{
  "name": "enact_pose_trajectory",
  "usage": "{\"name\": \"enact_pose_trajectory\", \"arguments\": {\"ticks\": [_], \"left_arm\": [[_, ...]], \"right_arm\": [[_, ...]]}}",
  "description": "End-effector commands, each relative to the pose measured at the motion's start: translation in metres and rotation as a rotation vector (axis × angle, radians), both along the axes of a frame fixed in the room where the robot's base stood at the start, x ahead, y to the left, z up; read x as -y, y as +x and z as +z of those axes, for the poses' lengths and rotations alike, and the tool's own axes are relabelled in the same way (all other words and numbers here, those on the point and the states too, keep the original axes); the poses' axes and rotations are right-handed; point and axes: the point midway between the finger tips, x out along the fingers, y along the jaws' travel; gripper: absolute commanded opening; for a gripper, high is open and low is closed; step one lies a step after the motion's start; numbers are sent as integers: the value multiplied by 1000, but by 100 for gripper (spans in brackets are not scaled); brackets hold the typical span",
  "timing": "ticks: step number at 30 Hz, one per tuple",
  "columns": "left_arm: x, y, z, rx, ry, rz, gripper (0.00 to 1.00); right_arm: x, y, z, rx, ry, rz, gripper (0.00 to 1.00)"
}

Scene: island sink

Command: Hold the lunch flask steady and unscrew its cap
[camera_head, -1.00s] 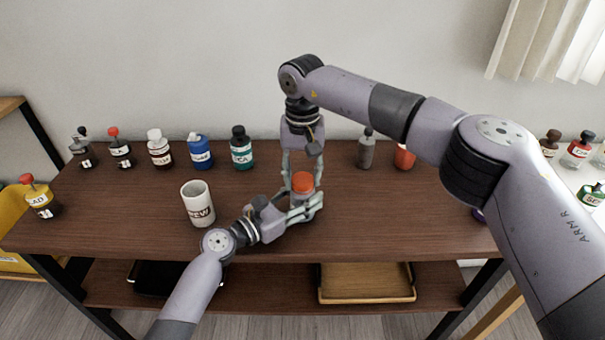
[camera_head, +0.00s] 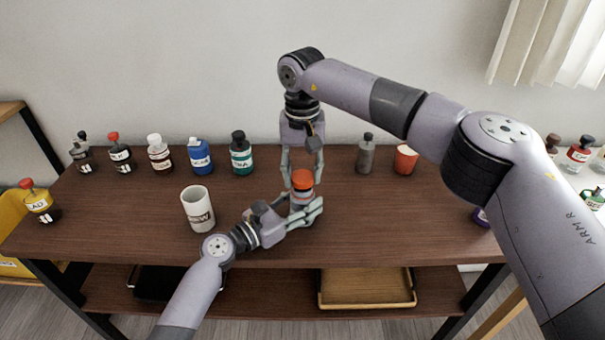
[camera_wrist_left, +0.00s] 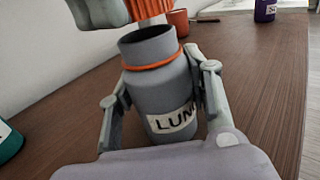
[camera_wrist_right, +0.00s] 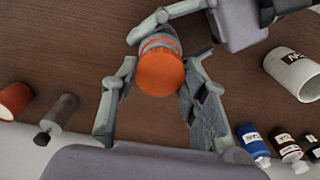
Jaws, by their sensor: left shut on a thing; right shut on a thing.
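The lunch flask (camera_wrist_left: 160,90) is a grey bottle with a white label and an orange ring below its neck. It stands upright on the table; in the left wrist view its mouth is open. My left gripper (camera_head: 303,208) is shut around the flask body, one finger on each side. The orange ribbed cap (camera_wrist_right: 160,73) is off the flask, just above and beyond its mouth in the left wrist view. My right gripper (camera_head: 302,173) is shut on the cap from above. The head view shows the cap (camera_head: 303,179) over the flask, whose body is mostly hidden by my fingers.
A white mug (camera_head: 198,210) stands left of my left gripper. Several labelled bottles line the back left, including a blue one (camera_head: 200,157) and a green one (camera_head: 241,154). A grey bottle (camera_head: 366,155) and an orange cup (camera_head: 405,160) stand at the back right.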

Motion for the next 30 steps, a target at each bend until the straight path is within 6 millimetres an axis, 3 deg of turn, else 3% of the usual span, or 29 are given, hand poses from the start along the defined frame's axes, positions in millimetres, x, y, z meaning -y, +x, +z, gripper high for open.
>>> {"name": "enact_pose_trajectory", "arguments": {"ticks": [9,19,26,27,30], "left_arm": [[0,0,-1,-1,0,0,0],[0,0,-1,-1,0,0,0],[0,0,-1,-1,0,0,0],[0,0,-1,-1,0,0,47],[0,0,-1,-1,1,0,54]], "right_arm": [[0,0,2,0,0,0,7],[0,0,37,0,0,0,7],[0,0,40,-1,0,0,7],[0,0,40,-1,0,0,7],[0,0,40,-1,0,0,7]]}}
